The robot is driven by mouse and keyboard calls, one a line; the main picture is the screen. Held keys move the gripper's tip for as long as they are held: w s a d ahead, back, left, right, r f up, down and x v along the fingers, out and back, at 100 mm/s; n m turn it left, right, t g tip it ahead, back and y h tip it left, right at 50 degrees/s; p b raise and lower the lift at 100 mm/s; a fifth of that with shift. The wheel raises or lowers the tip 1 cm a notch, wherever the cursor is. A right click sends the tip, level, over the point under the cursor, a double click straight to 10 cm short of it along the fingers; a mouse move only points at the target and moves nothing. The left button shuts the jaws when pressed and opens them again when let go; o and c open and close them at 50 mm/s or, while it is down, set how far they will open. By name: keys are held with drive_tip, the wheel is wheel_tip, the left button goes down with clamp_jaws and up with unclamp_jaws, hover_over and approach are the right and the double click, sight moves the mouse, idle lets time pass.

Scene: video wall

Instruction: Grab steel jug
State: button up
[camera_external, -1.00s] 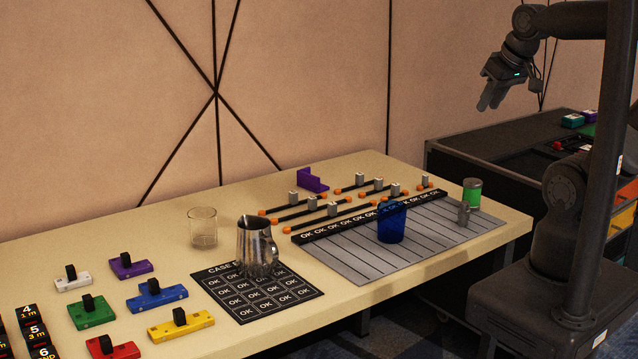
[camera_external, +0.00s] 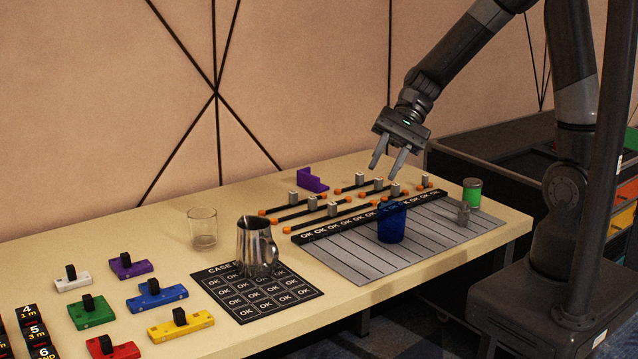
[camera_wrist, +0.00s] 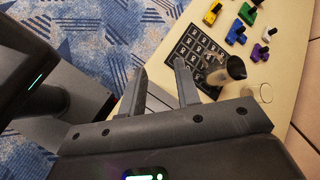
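The steel jug (camera_external: 257,248) stands upright on the far edge of the black OK card (camera_external: 262,296) on the table, its handle toward the right. It also shows in the wrist view (camera_wrist: 232,72), just right of the fingers. My gripper (camera_external: 384,170) is open and empty, above the sliders at the back of the table, to the right of the jug and higher than it. In the wrist view, my gripper (camera_wrist: 160,85) has its two fingers apart with nothing between them.
A clear glass (camera_external: 203,228) stands behind and left of the jug. A blue cup (camera_external: 391,222) stands on the grey lined sheet (camera_external: 348,255) to the right. Coloured switch blocks (camera_external: 152,294) lie at the left.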

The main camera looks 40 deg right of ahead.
sight(260, 250)
drive_tip(key=w+a+f+m+t+y, duration=0.1)
drive_tip(key=w+a+f+m+y, duration=0.1)
drive_tip(key=a+f+m, duration=0.3)
drive_tip(key=w+a+f+m+t+y, duration=0.2)
drive_tip(key=w+a+f+m+y, duration=0.1)
drive_tip(key=a+f+m, duration=0.2)
drive_tip(key=w+a+f+m+t+y, duration=0.1)
drive_tip(key=w+a+f+m+y, duration=0.2)
drive_tip(key=a+f+m, duration=0.3)
drive_tip(key=shift+w+f+m+y, duration=0.3)
drive_tip(key=shift+f+m, duration=0.1)
drive_tip(key=shift+f, duration=0.25)
drive_tip(key=a, duration=0.7)
drive_tip(key=shift+w+a+f, duration=0.1)
drive_tip(key=shift+w, duration=0.3)
drive_tip(key=shift+c, duration=0.2)
clamp_jaws()
